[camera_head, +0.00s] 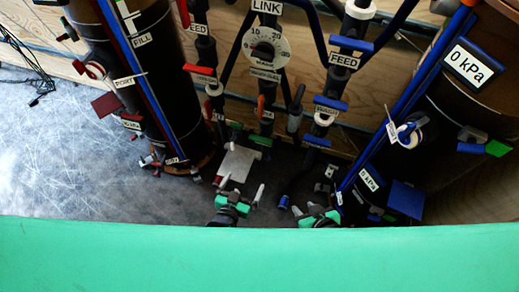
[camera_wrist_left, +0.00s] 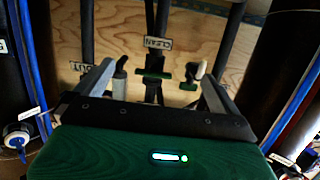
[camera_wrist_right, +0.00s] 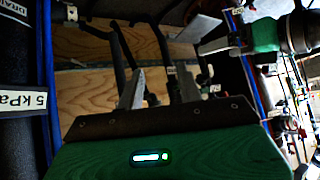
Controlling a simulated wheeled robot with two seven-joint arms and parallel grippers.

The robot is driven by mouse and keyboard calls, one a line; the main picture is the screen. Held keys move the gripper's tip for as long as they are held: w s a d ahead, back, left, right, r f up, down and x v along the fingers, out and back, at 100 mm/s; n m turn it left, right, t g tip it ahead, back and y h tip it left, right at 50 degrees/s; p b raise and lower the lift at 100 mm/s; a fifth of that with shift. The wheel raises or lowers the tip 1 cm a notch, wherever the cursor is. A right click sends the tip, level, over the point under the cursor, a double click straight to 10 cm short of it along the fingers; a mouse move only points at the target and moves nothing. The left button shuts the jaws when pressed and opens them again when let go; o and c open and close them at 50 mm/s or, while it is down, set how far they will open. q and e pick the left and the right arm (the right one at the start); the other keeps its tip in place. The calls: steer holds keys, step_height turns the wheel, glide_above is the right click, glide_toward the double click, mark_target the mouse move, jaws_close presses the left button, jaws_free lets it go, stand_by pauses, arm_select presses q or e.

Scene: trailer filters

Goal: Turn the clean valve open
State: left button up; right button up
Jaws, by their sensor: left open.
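In the left wrist view the clean valve (camera_wrist_left: 155,74) has a green handle lying crosswise just below a CLEAN label (camera_wrist_left: 157,43) on a dark vertical pipe. My left gripper (camera_wrist_left: 158,71) is open, its two grey fingers apart on either side of that handle in the picture. Nothing is held between them. In the head view my left gripper (camera_head: 240,188) is low in the middle, below a green handle (camera_head: 261,140) whose label I cannot read. My right gripper (camera_head: 312,202) is beside it to the right. In the right wrist view its fingers (camera_wrist_right: 161,75) are apart and empty.
Dark tanks stand at left (camera_head: 160,80) and right (camera_head: 480,100). Several pipes crowd the wooden wall.

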mark_target(259, 142)
arm_select(q)
steer(key=w+d+r+t+b, duration=0.1)
steer(key=w+b, duration=0.1)
steer(key=w, duration=0.3)
steer(key=w+d+r+t+b, duration=0.1)
steer(key=w+d+r+b, duration=0.1)
steer(key=w, duration=0.2)
steer(key=w+d+r+t+b, duration=0.1)
steer(key=w+d+b, duration=0.1)
steer(key=w, duration=0.3)
steer(key=shift+w+d+r+b, duration=0.15)
steer(key=shift+w+d+b, duration=0.05)
steer(key=shift+w+b, duration=0.15)
steer(key=shift+w+d, duration=0.15)
steer(key=shift+w, duration=0.25)
arm_select(e)
steer(key=a+r+t+y, duration=0.2)
steer(key=a+r+t, duration=0.2)
steer(key=r, duration=0.3)
steer(key=shift+w+a+t+y, duration=0.2)
steer(key=shift+a+t+y, duration=0.1)
steer(key=shift+a, duration=0.2)
arm_select(q)
steer(key=c, duration=0.9)
